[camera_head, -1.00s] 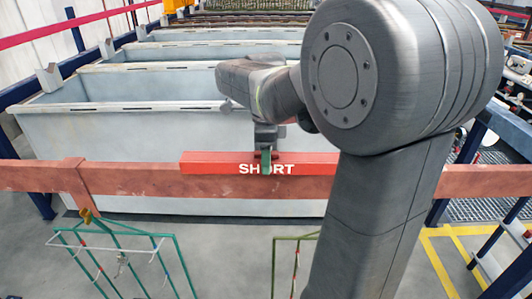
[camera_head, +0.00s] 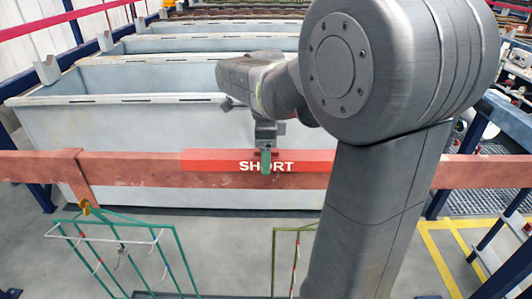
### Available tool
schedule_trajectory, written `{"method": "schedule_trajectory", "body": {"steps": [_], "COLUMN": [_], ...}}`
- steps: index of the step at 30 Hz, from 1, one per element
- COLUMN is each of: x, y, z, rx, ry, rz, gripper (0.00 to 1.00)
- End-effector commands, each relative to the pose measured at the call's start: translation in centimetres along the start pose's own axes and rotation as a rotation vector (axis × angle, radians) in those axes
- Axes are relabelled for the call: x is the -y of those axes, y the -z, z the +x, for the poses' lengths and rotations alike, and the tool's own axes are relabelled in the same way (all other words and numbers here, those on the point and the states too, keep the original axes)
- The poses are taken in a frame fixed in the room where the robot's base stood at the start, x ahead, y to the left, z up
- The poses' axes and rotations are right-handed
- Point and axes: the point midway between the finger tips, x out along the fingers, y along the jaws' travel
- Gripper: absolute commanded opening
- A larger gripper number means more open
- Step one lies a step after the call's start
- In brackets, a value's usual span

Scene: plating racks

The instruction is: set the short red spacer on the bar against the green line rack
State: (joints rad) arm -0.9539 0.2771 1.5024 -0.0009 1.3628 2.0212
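The short red spacer (camera_head: 215,161), marked "SHORT", lies level along the copper-coloured bar (camera_head: 130,168), overlapping its front face and upper edge. I cannot tell whether it rests on the bar. My gripper (camera_head: 266,160) reaches down over the spacer's middle, one green-tipped finger in front of it; it appears closed on the spacer, with the far finger hidden. A green rack (camera_head: 178,257) hangs at left from a yellow hook under the bar's copper bracket (camera_head: 72,170). A clear stretch of bar separates that bracket from the spacer's left end. An olive-green rack (camera_head: 274,262) hangs lower middle, partly behind my arm.
A large pale tank (camera_head: 110,125) stands behind the bar, with more tanks farther back. Yellow floor lines (camera_head: 440,262) and blue posts are at right.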

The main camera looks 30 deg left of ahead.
Motion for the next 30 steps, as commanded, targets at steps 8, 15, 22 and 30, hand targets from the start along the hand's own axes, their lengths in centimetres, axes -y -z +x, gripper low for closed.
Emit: {"method": "schedule_trajectory", "body": {"steps": [8, 15, 22, 30], "x": [0.1, 0.1, 0.1, 0.0], "y": [0.0, -0.1, 0.0, 0.0], "z": [-0.8, -5.4, -10.5, -13.5], "rx": [0.001, 0.003, 0.002, 0.000], "ry": [0.003, 0.005, 0.003, 0.000], "rz": [0.000, 0.000, 0.000, 0.000], "gripper": [0.69, 0.69, 0.69, 0.69]}}
